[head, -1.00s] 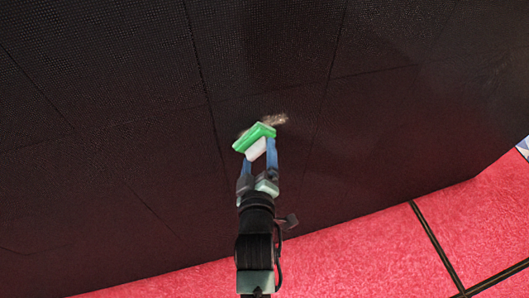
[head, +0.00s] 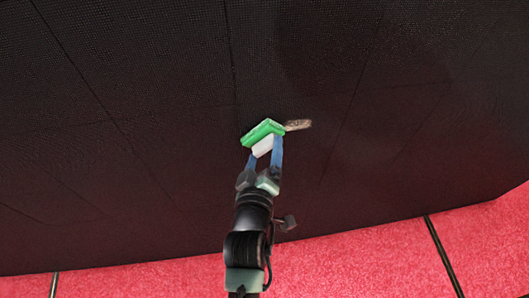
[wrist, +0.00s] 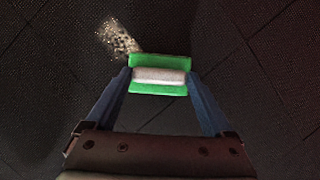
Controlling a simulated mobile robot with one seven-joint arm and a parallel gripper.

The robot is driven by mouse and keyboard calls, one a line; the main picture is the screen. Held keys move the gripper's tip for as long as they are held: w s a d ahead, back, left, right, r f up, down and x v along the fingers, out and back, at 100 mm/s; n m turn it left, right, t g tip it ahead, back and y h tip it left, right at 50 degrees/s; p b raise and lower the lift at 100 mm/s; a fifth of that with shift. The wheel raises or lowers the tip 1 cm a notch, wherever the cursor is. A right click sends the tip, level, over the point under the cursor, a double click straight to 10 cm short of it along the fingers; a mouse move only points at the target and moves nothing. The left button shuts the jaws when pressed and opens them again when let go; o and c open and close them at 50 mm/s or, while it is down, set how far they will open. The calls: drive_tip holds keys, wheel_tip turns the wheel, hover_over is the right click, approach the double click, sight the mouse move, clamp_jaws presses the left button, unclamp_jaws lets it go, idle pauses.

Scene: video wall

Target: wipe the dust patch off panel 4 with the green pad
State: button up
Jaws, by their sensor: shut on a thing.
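My gripper (head: 264,160) is shut on the white grip of the green pad (head: 261,131), with a blue finger on either side. In the wrist view the green pad (wrist: 160,61) lies across between the fingertips (wrist: 160,78). The tan, speckled dust patch (head: 299,125) shows on the dark panel just right of the pad in the head view. In the wrist view the dust patch (wrist: 119,38) is beyond the pad, up and to the left, and its lower end meets the pad's edge. I cannot tell whether the pad touches the panel. No panel number is visible.
The dark video wall (head: 130,80) fills most of the head view, with thin seams between panels. A red carpet (head: 350,262) with dark strips runs along its foot. No loose obstacle shows near my gripper.

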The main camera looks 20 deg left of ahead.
drive_tip(key=w+d+b, duration=0.4)
drive_tip(key=w+d, duration=0.2)
drive_tip(key=d, duration=0.4)
drive_tip(key=shift+w+b, duration=0.35)
drive_tip(key=shift+w, duration=0.05)
idle(0.6)
drive_tip(key=shift+s+a+p, duration=0.65)
drive_tip(key=shift+s+a, duration=0.45)
drive_tip(key=shift+a, duration=0.6)
drive_tip(key=shift+s+a+p, duration=0.65)
drive_tip(key=shift+s+a, duration=0.5)
drive_tip(key=shift+a, duration=0.5)
drive_tip(key=shift+s+a+p, duration=0.65)
drive_tip(key=shift+s+a, duration=0.45)
drive_tip(key=shift+a, duration=0.6)
